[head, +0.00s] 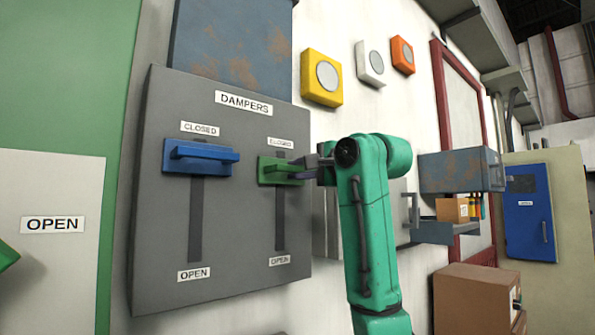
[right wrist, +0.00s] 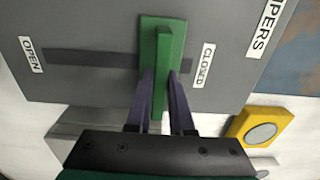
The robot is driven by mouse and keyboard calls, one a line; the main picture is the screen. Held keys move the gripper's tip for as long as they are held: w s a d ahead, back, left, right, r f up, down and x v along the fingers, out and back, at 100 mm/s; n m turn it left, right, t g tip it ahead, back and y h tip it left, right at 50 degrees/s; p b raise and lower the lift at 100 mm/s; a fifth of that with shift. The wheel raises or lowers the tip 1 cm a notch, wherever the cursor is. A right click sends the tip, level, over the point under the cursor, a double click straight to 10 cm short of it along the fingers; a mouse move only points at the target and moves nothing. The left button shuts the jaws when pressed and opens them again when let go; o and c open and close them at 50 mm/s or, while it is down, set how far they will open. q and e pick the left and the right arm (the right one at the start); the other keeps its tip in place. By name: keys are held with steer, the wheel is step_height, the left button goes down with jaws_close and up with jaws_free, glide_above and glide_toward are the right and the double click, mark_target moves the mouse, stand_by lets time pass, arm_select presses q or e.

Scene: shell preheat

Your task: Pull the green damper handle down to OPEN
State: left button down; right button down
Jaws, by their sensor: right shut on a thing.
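The green damper handle (head: 283,170) is at the top of the right slot on the grey DAMPERS panel (head: 240,275), beside its CLOSED label. In the right wrist view the green handle (right wrist: 163,60) stands near the CLOSED label, with the slot running toward OPEN. My right gripper (head: 312,168) reaches the handle from the right; in the right wrist view its two purple fingers (right wrist: 160,88) are on either side of the handle's grip, shut on it. The blue damper handle (head: 203,156) is at the top of the left slot, by its own CLOSED label. My left gripper is not in view.
Yellow (head: 322,78), white (head: 370,64) and orange (head: 402,55) wall boxes are above right of the panel. A shelf (head: 447,231) with small boxes and a brown box (head: 476,298) stand right of my arm. The slot below the green handle is clear.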

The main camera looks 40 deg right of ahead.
step_height(320, 180, down, 15)
steer(key=b, duration=1.1)
steer(key=shift+w+r+b, duration=0.15)
steer(key=shift+r+b, duration=0.05)
steer(key=shift+b, duration=0.15)
steer(key=c, duration=0.8)
jaws_free()
steer(key=shift+c, duration=0.2)
steer(key=shift+o, duration=0.2)
steer(key=shift+w, duration=0.25)
steer(key=s+b, duration=0.5)
steer(key=s, duration=0.9)
steer(key=shift+s+a, duration=0.15)
steer(key=shift+s, duration=0.15)
steer(key=shift+w, duration=0.1)
